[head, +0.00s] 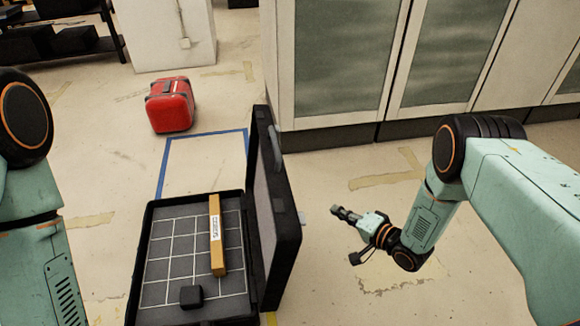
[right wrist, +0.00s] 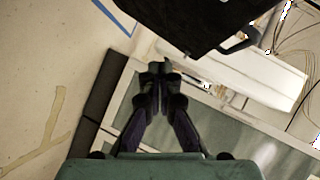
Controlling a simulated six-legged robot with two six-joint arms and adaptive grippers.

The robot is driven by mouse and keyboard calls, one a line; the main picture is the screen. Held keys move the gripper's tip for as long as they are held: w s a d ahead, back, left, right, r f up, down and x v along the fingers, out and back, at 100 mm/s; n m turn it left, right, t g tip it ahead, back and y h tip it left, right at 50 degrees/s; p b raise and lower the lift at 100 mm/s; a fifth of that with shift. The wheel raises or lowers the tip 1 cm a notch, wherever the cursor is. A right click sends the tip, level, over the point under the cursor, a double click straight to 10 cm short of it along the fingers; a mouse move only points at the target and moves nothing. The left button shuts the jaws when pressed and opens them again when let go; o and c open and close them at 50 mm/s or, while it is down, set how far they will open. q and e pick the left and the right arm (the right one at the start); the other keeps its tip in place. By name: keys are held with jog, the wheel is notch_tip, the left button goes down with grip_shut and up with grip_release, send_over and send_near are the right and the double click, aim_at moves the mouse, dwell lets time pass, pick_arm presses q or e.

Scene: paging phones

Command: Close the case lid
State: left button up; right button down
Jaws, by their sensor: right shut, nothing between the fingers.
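The black case (head: 139,262) is open on the floor in the head view, with a grid-lined inside. Its lid (head: 287,205) stands up, roughly vertical, along the right side of the case. My right gripper (head: 337,211) is shut and empty, to the right of the lid's outer face and apart from it. In the right wrist view the shut fingers (right wrist: 160,70) point toward a black panel with a handle, which looks like the lid (right wrist: 185,20). My left gripper is out of view; only part of the left arm shows.
A long wooden-coloured block (head: 217,240) and a small black block (head: 191,296) lie in the case. A blue tape outline (head: 205,134) is behind it. A red case (head: 171,104) stands farther back. Cabinets (head: 340,60) line the back right. Floor right of the lid is clear.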

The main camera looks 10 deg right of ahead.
notch_tip(320, 180, up, 9)
jog(key=a+m+t+y, duration=0.2)
jog(key=m+t+y, duration=0.2)
jog(key=s+a+b+x, duration=0.1)
jog(key=a+b+x, duration=0.1)
jog(key=x, duration=1)
jog(key=shift+a+f+m+g+h+b, duration=0.3)
jog(key=shift+b, duration=0.3)
jog(key=shift+a+r, duration=0.1)
